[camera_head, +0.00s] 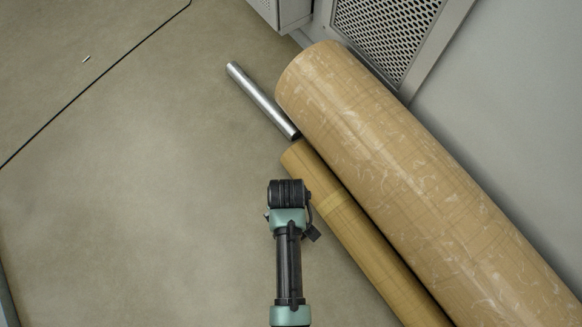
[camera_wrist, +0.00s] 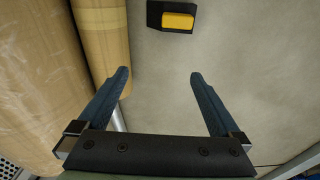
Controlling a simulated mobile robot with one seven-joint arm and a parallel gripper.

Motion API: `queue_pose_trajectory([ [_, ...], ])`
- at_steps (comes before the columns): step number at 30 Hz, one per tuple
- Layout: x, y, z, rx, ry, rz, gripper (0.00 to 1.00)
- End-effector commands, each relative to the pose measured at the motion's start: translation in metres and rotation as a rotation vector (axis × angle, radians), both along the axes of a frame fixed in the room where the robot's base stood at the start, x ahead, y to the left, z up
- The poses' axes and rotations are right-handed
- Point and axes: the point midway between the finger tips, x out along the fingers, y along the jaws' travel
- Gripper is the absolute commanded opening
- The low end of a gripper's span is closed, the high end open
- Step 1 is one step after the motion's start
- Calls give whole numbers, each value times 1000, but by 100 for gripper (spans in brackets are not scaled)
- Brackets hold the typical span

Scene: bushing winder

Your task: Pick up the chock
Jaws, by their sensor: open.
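A black block with a yellow top, which looks like the chock (camera_wrist: 176,17), lies on the floor at the top edge of the wrist view. My gripper (camera_wrist: 159,75) is open and empty, its two blue fingers spread apart. The block is beyond the fingertips, slightly right of the midpoint between them, and nothing touches it. I cannot make out the chock in the head view. There my arm hangs over the floor, and its jaws are not visible.
A large tan roll (camera_head: 400,175) and a thinner tan roll (camera_head: 365,235) lie side by side, close to my arm. A metal bar (camera_head: 262,100) sticks out of the thinner roll. A grey cabinet with a perforated panel (camera_head: 385,35) stands behind.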

Motion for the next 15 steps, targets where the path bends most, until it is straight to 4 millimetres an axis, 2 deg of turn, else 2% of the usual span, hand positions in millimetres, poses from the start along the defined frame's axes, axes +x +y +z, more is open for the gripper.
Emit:
queue_pose_trajectory([
  [1, -15, -1, -28, -4, 43, 10, 100],
  [3, -30, -2, -42, -7, 85, 23, 100],
  [7, -44, -3, -56, -10, 124, 33, 100],
  [11, -46, -3, -67, -10, 128, 34, 100],
  [15, -45, -3, -90, -10, 128, 34, 100],
])
